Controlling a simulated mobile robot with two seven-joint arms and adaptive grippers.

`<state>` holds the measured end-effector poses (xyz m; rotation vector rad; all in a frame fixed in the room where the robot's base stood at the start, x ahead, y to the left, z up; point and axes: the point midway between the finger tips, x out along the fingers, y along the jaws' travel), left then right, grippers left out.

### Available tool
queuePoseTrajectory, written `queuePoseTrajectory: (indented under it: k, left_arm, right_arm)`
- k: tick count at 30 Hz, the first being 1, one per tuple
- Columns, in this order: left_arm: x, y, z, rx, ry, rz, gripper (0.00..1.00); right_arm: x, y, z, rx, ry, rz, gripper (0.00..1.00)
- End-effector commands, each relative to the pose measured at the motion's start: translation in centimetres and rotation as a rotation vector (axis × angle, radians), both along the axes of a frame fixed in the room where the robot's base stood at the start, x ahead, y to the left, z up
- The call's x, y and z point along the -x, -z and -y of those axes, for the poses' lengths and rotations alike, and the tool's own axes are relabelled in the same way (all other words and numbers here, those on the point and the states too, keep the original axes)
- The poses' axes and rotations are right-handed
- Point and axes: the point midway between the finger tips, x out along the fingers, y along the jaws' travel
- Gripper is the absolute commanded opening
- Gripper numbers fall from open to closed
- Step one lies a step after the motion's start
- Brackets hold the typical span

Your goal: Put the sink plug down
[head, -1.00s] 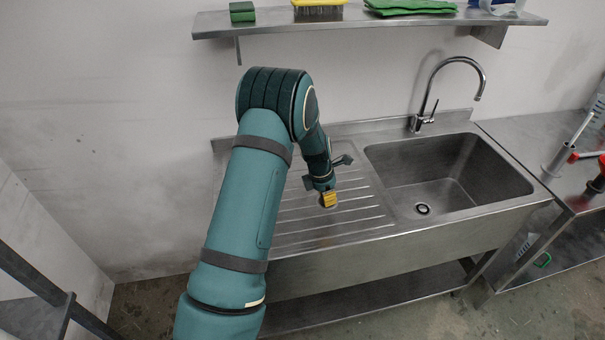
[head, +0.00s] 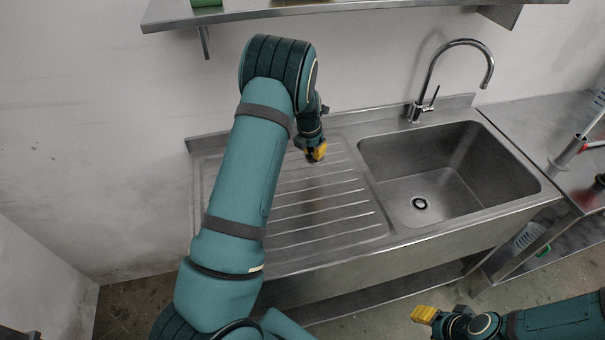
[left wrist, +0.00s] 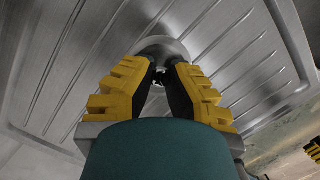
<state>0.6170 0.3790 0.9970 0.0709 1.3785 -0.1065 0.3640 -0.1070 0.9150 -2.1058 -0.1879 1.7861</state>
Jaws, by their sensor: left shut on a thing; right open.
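The sink plug (left wrist: 163,47) shows in the left wrist view as a round, shiny metal disc at my left gripper's fingertips, partly hidden by the dark fingers. My left gripper (left wrist: 164,74) is shut on it, with the ribbed drainboard behind. In the head view, my left gripper (head: 315,153) is over the back part of the drainboard (head: 325,208), left of the sink basin (head: 445,185). The plug cannot be made out there. The basin's drain (head: 419,203) is uncovered. My right gripper (head: 424,314) is open and empty, in front of the sink unit at the lower right.
A curved tap (head: 433,85) rises behind the basin. A wall shelf (head: 330,8) runs above the counter. A steel table (head: 545,135) with a plunger-like item (head: 570,150) stands to the right. The drainboard is clear of other objects.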

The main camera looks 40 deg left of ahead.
Motion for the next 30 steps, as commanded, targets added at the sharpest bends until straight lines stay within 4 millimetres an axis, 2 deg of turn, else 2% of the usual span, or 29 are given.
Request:
queuePoseTrajectory:
  k: [3, 11, 17, 29, 30]
  left_arm:
    - [0.1, 2.2, -0.1, 0.0, -0.001, -0.002, 0.0]
    - [0.0, 4.2, -0.1, 0.0, 0.002, -0.001, 0.0]
    - [0.1, 6.8, -0.1, -0.001, 0.002, -0.002, 0.0]
    - [0.0, 7.5, 0.0, -0.002, 0.003, 0.0, 0.0]
    - [0.0, 7.6, 0.0, -0.002, 0.003, 0.0, 0.18]
  right_arm:
    - [0.0, 0.0, 0.0, 0.0, 0.0, 0.0, 0.47]
    - [0.0, 0.0, 0.0, 0.0, 0.0, 0.0, 0.47]
    - [0.0, 0.0, 0.0, 0.0, 0.0, 0.0, 0.47]
    - [0.0, 0.2, 0.0, 0.0, 0.0, 0.0, 0.47]
    - [0.0, 0.3, 0.0, 0.0, 0.0, 0.0, 0.47]
